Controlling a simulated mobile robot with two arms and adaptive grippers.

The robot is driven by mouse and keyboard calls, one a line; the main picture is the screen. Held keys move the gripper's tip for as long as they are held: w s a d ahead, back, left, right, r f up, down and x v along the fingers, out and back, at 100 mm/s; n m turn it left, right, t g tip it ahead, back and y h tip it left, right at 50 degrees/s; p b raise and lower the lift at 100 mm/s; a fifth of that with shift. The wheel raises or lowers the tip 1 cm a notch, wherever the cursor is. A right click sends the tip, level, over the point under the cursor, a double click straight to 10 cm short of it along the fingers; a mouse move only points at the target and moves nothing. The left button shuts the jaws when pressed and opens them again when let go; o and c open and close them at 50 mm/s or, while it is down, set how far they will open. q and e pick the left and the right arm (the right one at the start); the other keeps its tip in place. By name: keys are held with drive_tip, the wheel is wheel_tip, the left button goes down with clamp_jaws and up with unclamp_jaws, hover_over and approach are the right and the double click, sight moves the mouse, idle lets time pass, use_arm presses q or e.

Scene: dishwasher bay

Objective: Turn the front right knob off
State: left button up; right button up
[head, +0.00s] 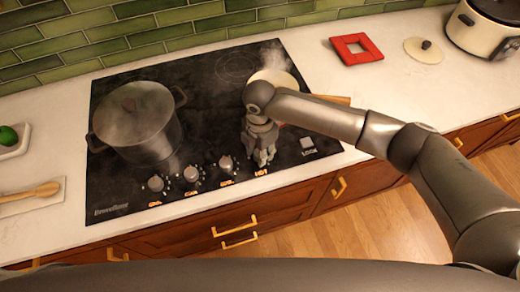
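The black cooktop (110,195) has a row of knobs along its front edge. The left knob (155,183), a second knob (191,173) and a third knob (226,162) are in plain view with orange markings below them. Another orange marking (261,172) lies at the right end of the row, and my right gripper (263,160) points down just above it. The gripper hides whatever knob is there, so I cannot tell whether it touches one. Its fingers are small and overlapped, and their opening is unclear. My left gripper is out of view.
A lidded steaming pot (140,125) stands on the cooktop's left. A light pan (277,78) sits behind my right arm, its wooden handle (335,99) pointing right. A red trivet (357,48), a lid (423,50) and a cooker (478,32) lie farther right.

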drive_tip(key=o, duration=1)
drive_tip(key=shift+o, duration=0.2)
wheel_tip(320, 180, up, 12)
